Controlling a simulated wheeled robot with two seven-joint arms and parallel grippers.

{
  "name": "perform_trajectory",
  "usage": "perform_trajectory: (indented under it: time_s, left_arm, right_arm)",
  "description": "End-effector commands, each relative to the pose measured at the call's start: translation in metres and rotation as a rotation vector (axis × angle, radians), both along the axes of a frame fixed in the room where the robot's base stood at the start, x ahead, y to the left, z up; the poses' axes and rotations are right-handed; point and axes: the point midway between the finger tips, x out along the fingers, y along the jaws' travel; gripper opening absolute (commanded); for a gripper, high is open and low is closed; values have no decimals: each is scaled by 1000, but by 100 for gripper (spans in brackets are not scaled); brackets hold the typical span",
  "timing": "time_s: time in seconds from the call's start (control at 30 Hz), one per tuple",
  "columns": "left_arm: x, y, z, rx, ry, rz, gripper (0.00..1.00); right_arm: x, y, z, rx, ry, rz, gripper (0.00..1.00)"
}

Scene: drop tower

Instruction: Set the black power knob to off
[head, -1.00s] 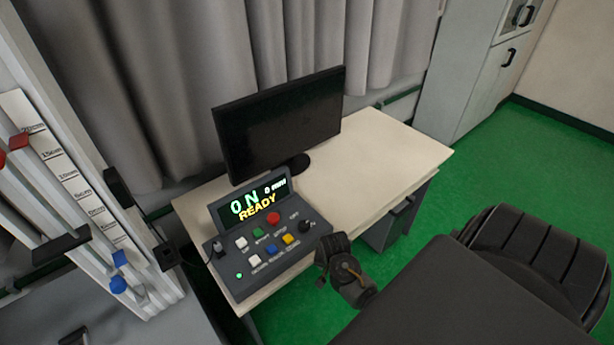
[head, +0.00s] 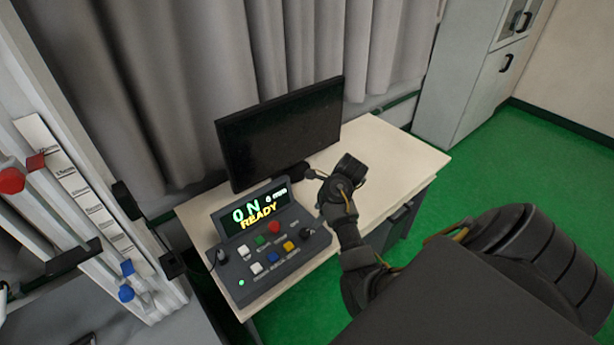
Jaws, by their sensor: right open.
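The small labels are too blurred to tell which is the power knob. My right gripper (head: 313,174) is open and above the desk, behind and to the right of the box, near the monitor's foot. It touches neither knob; its fingers are small and partly lost against the dark monitor foot. My left gripper is not in view.
A black monitor (head: 280,130) stands behind the box. Red, green, white, blue and yellow buttons crowd the panel between the knobs. The desk (head: 405,160) is clear at the right. A rail tower with a scale (head: 85,195) stands at the left.

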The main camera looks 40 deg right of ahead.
Motion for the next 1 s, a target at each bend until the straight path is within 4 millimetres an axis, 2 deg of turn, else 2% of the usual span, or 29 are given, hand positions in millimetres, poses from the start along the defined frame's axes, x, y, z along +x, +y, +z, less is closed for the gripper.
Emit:
perform_trajectory:
  time_s: [0.3,0.5,0.73,1.0]
  left_arm:
    - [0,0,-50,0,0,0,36]
    - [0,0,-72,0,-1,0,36]
    - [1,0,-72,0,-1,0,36]
    - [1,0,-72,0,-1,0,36]
  right_arm:
    - [12,11,-52,-5,1,3,58]
    - [22,21,-81,-3,0,1,58]
    - [28,27,-95,-3,0,2,58]
    - [28,27,-97,-3,0,3,58]
